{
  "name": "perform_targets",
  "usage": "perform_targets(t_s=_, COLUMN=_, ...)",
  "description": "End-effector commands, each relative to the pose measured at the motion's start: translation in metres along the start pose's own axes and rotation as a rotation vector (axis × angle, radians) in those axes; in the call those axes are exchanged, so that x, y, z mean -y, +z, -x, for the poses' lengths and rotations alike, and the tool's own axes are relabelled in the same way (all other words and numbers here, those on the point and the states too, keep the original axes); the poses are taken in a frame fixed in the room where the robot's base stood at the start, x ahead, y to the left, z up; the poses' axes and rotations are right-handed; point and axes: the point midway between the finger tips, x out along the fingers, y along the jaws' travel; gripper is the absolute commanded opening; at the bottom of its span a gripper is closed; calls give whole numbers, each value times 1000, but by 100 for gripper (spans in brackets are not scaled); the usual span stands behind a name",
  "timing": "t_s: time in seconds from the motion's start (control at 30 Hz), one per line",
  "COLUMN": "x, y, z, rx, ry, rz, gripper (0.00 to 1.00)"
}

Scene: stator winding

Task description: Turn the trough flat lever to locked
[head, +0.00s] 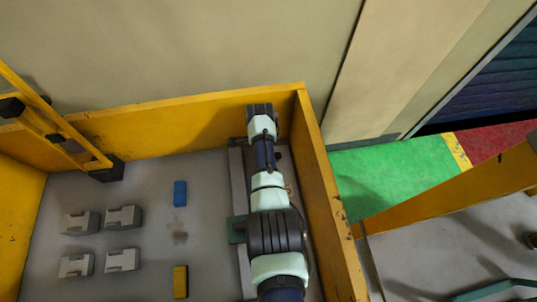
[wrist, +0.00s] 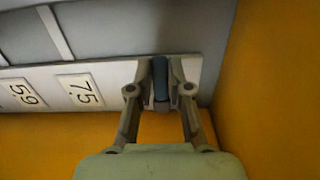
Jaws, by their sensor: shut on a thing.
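In the wrist view the two fingers of my gripper (wrist: 161,82) stand on either side of a narrow blue-grey lever (wrist: 160,78). They are closed on it, and its lower part lies between the fingertips. The lever sits at the right end of a pale strip of the trough (wrist: 118,72), near the yellow wall. In the head view the long grey trough (head: 237,185) runs along the left side of my arm. My arm hides the lever and the fingertips there. I cannot tell the lever's exact angle.
Yellow walls (head: 325,200) enclose the grey bench on the right and back. Several grey blocks (head: 123,216), a blue block (head: 180,193) and a yellow block (head: 180,281) lie to the left. White number plates (wrist: 80,90) mark the strip. Bench between blocks and trough is clear.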

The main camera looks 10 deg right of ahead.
Motion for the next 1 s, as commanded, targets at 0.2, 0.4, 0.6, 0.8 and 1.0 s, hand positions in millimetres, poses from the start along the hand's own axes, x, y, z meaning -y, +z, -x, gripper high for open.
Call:
perform_targets(t_s=0.2, x=0, y=0, z=0, rx=-1, ry=-1, rz=-4, gripper=0)
perform_targets(t_s=0.4, x=0, y=0, z=0, rx=-1, ry=-1, rz=-4, gripper=32)
perform_targets(t_s=0.6, x=0, y=0, z=0, rx=-1, ry=-1, rz=-3, gripper=44)
perform_targets(t_s=0.8, x=1, y=0, z=2, rx=0, ry=-2, rz=-2, gripper=44)
perform_targets(t_s=1.0, x=2, y=0, z=36, rx=-1, ry=-6, rz=-2, gripper=44)
